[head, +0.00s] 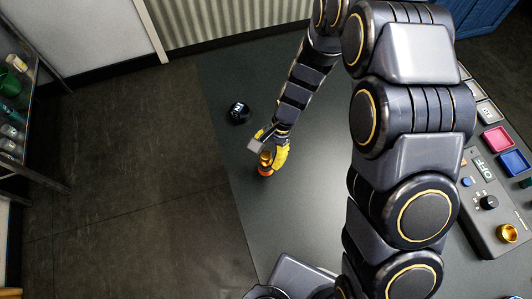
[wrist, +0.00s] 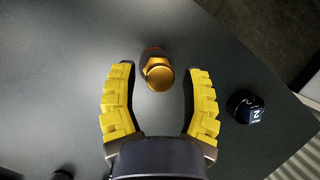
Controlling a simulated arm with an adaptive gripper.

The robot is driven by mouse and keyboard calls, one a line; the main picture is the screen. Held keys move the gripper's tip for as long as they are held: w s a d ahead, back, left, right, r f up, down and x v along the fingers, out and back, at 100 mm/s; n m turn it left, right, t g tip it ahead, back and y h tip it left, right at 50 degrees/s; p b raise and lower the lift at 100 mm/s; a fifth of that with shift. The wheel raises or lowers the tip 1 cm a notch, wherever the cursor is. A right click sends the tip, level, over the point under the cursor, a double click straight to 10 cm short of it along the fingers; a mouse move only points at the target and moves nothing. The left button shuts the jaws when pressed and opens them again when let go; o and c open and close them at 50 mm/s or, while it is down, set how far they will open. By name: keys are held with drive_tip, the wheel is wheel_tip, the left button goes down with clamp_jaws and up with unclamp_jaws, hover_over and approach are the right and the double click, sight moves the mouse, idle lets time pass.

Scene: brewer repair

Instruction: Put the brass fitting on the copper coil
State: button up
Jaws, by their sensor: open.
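The brass fitting (wrist: 159,75), gold with a hexagonal collar and a round top, is between the spread yellow fingers of my gripper (wrist: 159,88) in the wrist view. Gaps show on both sides of it, so the fingers are open and apart from it. In the head view the brass fitting (head: 265,158) is beside the fingertips of my gripper (head: 271,161), partly covered by them. An orange-red part (head: 265,171) shows right below the fitting; it may be the copper coil, but its shape is mostly hidden. I cannot tell whether the fitting is seated on it.
A black round piece with a label (head: 238,112) stands nearby; it also shows in the wrist view (wrist: 246,107). A control panel (head: 474,205) with a gold cup-like part (head: 507,233) is at the right. The dark table (head: 225,75) is clear around the fitting; its left edge is close.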

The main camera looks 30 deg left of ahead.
drive_tip(key=v, duration=1.1)
drive_tip(key=shift+d+r, duration=0.1)
drive_tip(key=shift+r, duration=0.05)
drive_tip(key=s+d+r+n+t, duration=0.1)
drive_tip(key=s+d+r, duration=0.3)
drive_tip(key=d+r, duration=0.55)
drive_tip(key=s+d+r+n+t+h, duration=0.1)
drive_tip(key=s+d+r+n, duration=0.1)
drive_tip(key=s+d, duration=1)
drive_tip(key=shift+s+d+r+t+h, duration=0.25)
drive_tip(key=shift+d+r+h, duration=0.2)
drive_tip(key=shift+r, duration=0.35)
